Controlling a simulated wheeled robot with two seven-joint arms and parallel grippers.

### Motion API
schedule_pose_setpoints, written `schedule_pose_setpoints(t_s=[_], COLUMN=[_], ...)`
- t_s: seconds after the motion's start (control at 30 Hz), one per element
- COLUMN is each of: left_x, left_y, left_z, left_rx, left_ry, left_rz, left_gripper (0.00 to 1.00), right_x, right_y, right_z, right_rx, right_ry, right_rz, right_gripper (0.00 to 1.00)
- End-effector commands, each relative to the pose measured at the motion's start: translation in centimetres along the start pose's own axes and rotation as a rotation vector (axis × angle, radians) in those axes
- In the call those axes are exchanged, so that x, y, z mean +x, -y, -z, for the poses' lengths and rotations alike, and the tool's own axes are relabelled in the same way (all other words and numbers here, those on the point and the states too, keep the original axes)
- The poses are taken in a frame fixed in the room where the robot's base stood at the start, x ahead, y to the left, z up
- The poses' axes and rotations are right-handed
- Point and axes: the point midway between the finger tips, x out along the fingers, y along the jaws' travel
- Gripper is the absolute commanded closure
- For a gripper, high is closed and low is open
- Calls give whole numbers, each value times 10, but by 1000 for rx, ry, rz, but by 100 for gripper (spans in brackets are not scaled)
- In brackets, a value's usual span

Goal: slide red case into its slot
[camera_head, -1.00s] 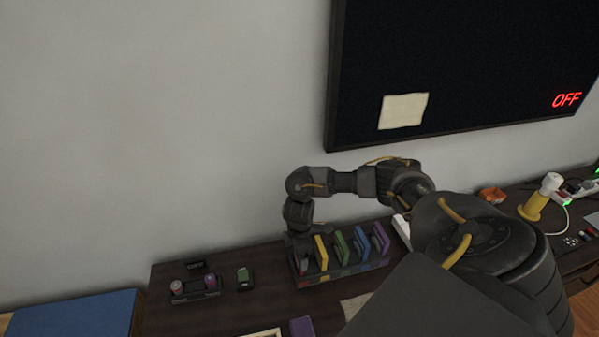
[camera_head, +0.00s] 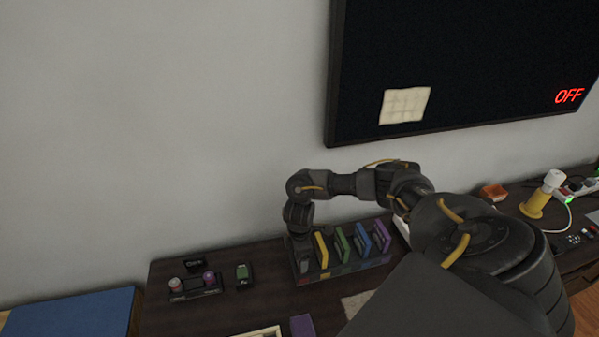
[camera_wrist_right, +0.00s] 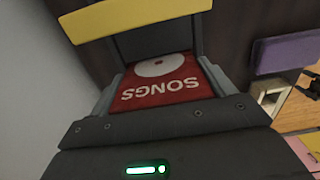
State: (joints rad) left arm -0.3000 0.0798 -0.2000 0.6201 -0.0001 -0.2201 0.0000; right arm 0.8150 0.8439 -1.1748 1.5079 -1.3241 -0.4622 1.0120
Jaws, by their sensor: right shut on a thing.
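The red case (camera_wrist_right: 165,88) shows in the right wrist view, with a white disc and the word SONGS on its face. My right gripper (camera_head: 301,250) is shut on it, pointing down at the left end of the dark rack (camera_head: 345,272). In the head view the gripper largely hides the red case. I cannot tell how deep it sits in its slot. A yellow case (camera_head: 321,249) stands just right of the gripper, and its yellow edge (camera_wrist_right: 130,17) also shows in the wrist view. My left gripper is out of view.
Green (camera_head: 342,244), blue (camera_head: 362,242) and purple (camera_head: 380,236) cases stand tilted in the rack. A small tray with round items (camera_head: 195,288) and a green-screened device (camera_head: 243,275) lie to the left. A purple item (camera_head: 302,326) lies in front. The wall is close behind.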

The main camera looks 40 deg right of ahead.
Motion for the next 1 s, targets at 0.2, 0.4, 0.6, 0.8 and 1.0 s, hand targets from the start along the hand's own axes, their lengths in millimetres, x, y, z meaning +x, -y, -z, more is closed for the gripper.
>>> schedule_pose_setpoints(t_s=[0.2, 0.4, 0.6, 0.8, 1.0], left_x=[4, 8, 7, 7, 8], left_y=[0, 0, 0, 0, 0], left_z=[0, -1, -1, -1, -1], left_rx=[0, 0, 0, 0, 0], left_ry=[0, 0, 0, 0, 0], left_rz=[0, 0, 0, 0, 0], left_gripper=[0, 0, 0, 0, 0], right_x=[6, 12, 11, 11, -8], right_y=[0, 0, 0, 0, -1], right_z=[0, 0, 0, 0, 1], right_rx=[0, -1, -1, 0, -1], right_ry=[0, 0, 0, 0, -3], right_rz=[0, 0, 0, 0, -3], right_gripper=[42, 42, 0, 0, 0])
